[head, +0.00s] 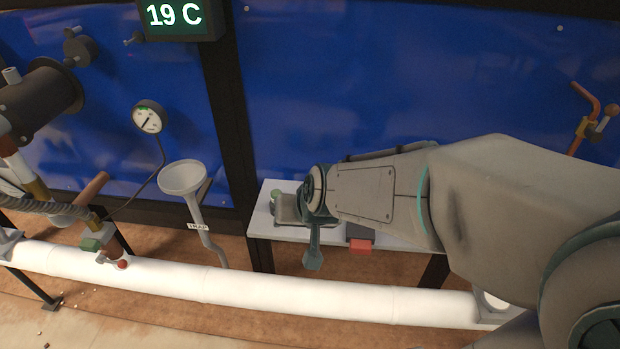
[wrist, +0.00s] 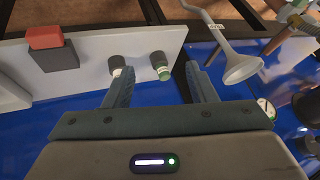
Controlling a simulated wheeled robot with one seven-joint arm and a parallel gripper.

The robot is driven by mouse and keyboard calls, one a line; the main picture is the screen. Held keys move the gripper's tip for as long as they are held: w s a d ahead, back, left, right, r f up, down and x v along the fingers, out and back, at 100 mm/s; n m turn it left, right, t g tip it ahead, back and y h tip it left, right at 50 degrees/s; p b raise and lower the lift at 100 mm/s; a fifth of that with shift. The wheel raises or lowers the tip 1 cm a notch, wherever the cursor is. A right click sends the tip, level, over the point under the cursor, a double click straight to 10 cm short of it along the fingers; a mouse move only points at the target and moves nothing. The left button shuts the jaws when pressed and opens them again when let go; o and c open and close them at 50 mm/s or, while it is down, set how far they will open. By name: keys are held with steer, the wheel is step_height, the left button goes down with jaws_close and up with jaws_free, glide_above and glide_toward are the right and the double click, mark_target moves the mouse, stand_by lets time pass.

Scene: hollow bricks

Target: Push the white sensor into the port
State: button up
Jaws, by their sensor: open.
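The white sensor (wrist: 116,72) shows in the wrist view as a small white end at a dark round port (wrist: 117,60) on the pale bench. My left finger partly covers it, so how deep it sits is hidden. A green sensor (wrist: 163,74) stands at a second dark port just to its right. My gripper (wrist: 160,68) is open and empty. Its left fingertip appears close to the white sensor; contact cannot be told. The right fingertip is to the right of the green one.
A red block on a dark base (wrist: 45,40) stands on the pale bench (head: 262,228). A funnel (head: 183,178) stands left of the bench. A thick white pipe (head: 250,293) runs in front. A blue wall with a gauge (head: 148,117) is behind.

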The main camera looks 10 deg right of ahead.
steer(key=w+a+f+m+t+h+b, duration=0.3)
steer(key=w+f+m+t, duration=0.1)
steer(key=w+f, duration=0.5)
steer(key=s+d+f+m+t+h+b, duration=0.1)
steer(key=s+d+f+t+h+b, duration=0.3)
steer(key=h, duration=0.5)
steer(key=shift+t, duration=0.4)
steer(key=x, duration=0.5)
steer(key=p+x, duration=0.1)
steer(key=x, duration=0.1)
steer(key=shift+w+d+r, duration=0.1)
steer(key=shift+d+r, duration=0.05)
steer(key=shift+r, duration=0.1)
steer(key=x, duration=0.6)
steer(key=shift+w+f+p, duration=0.15)
steer(key=shift+w+p, duration=0.15)
steer(key=shift+p, duration=0.05)
steer(key=c, duration=1.1)
